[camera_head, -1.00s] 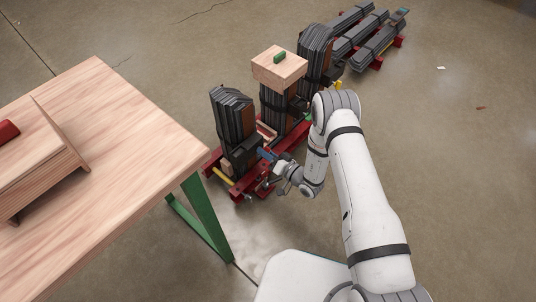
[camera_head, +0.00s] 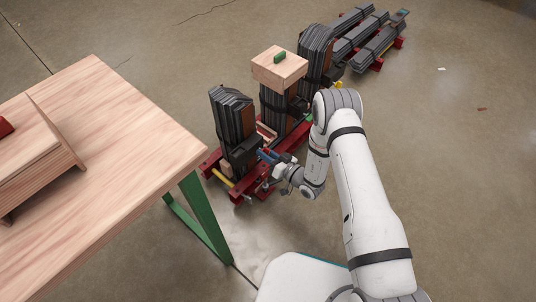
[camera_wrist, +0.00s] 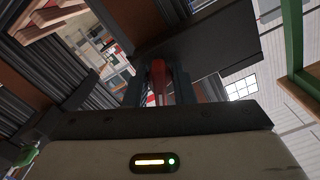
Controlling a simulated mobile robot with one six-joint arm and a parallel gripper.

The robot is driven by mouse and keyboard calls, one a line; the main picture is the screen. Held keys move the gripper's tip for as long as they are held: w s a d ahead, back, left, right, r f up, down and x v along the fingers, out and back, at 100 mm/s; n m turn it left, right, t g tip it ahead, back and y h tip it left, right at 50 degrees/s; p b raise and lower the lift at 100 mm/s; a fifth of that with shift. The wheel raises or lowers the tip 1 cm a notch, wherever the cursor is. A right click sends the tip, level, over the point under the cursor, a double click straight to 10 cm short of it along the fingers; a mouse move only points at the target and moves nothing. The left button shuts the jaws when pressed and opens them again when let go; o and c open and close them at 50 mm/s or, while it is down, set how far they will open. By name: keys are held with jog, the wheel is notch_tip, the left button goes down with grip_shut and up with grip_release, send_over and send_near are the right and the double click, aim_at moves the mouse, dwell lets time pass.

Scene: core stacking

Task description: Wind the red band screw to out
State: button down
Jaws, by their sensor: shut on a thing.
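My gripper (camera_head: 270,160) is low beside the near end of the red-framed core stand, at the foot of the nearest dark laminated stack (camera_head: 232,118). In the wrist view its fingers (camera_wrist: 160,88) are shut on a small red piece (camera_wrist: 158,72), which looks like the red band screw. The fingers hide its sides, and its thread and how far it is wound cannot be seen. In the head view the screw is too small and too covered to make out.
The red stand (camera_head: 246,188) carries more dark stacks, one topped by a wooden block (camera_head: 280,66) with a green piece. A wooden table (camera_head: 125,150) with green legs stands close on the left. More dark bundles (camera_head: 378,42) lie behind.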

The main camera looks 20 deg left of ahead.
jog(key=shift+s+f+n+b, duration=0.1)
jog(key=shift+n+b, duration=0.35)
jog(key=shift+n, duration=0.95)
jog(key=c, duration=1.1)
grip_release()
jog(key=shift+c, duration=0.2)
jog(key=shift+d, duration=0.1)
